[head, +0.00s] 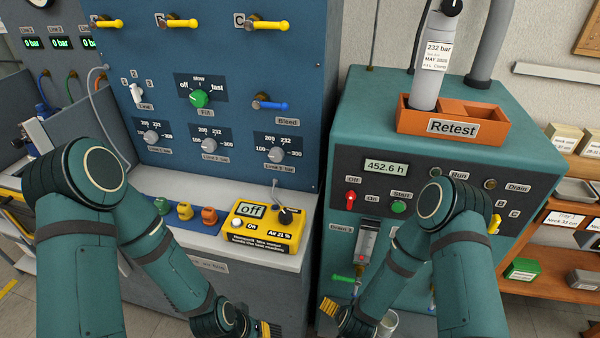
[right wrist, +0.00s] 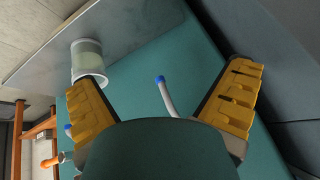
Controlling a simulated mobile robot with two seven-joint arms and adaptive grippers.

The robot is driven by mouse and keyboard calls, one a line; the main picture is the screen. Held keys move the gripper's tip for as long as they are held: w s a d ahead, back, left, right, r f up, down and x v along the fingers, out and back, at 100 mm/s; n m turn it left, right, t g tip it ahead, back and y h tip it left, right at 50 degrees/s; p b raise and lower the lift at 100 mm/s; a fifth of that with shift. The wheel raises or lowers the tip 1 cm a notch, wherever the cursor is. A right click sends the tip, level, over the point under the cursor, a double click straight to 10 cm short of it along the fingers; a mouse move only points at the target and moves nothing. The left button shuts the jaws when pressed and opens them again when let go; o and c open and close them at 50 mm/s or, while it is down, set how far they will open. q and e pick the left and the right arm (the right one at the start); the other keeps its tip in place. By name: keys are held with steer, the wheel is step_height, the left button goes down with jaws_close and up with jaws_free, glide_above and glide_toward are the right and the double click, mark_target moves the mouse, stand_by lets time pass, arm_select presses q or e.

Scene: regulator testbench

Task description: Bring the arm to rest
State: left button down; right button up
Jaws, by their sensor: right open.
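My right arm (head: 455,260) reaches down in front of the teal cabinet. Its gripper (head: 335,310) shows low in the head view, with a yellow finger visible. In the right wrist view the right gripper (right wrist: 165,90) has its two yellow fingers spread wide, with nothing held between them. A pale tube with a blue end (right wrist: 167,95) shows in the gap, apart from both fingers. My left arm (head: 165,270) is bent down before the blue panel. The yellow fingertips of my left gripper (head: 265,330) are partly cut off at the bottom edge.
The teal cabinet (head: 345,140) carries an orange Retest tray (head: 480,135) with a grey cylinder (head: 427,85). A cup (right wrist: 88,57) stands beside one right finger. A yellow meter (head: 262,228) reading "off" lies on the bench ledge. Shelves (head: 560,225) stand at right.

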steer(key=s+a+r+n+g+y, duration=0.2)
steer(key=s+r+n+g+y, duration=0.2)
steer(key=s+r, duration=0.5)
steer(key=shift+a+n, duration=0.3)
steer(key=shift+a, duration=0.05)
steer(key=shift+s, duration=0.1)
